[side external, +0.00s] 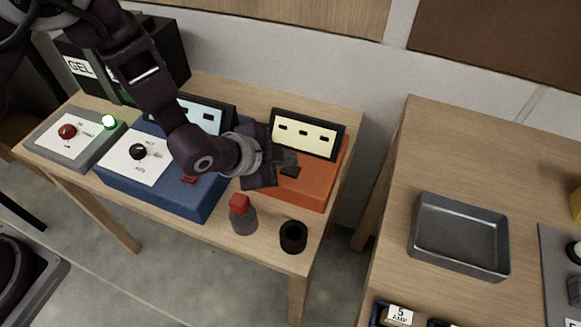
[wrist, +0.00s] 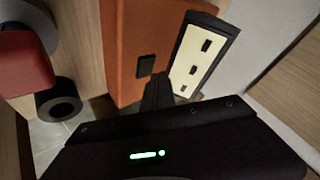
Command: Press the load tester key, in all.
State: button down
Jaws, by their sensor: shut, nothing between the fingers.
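An orange box (side external: 306,186) with a cream display panel (side external: 303,138) stands at the right end of the left table. It has a dark square key (wrist: 146,65) on its face, and the cream panel also shows in the wrist view (wrist: 193,60). My gripper (side external: 272,172) is shut and empty over the orange box. In the wrist view its fingertips (wrist: 158,82) are just beside the dark key; I cannot tell whether they touch the box. A blue box (side external: 205,202) with a black knob (side external: 137,152) and a red key (side external: 189,179) stands to the left. No readable label names the load tester.
A grey bottle with a red cap (side external: 241,212) and a black cup (side external: 293,236) stand at the table's front edge. A grey tray (side external: 459,270) lies on the right table.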

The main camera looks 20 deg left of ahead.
aim_at(286, 172)
dwell(0.3)
jog(key=shift+f, duration=0.4)
jog(key=shift+f, duration=0.4)
dwell(0.4)
jog(key=shift+r, duration=0.8)
jog(key=shift+r, duration=0.1)
jog(key=shift+r, duration=2.4)
jog(key=shift+r, duration=0.1)
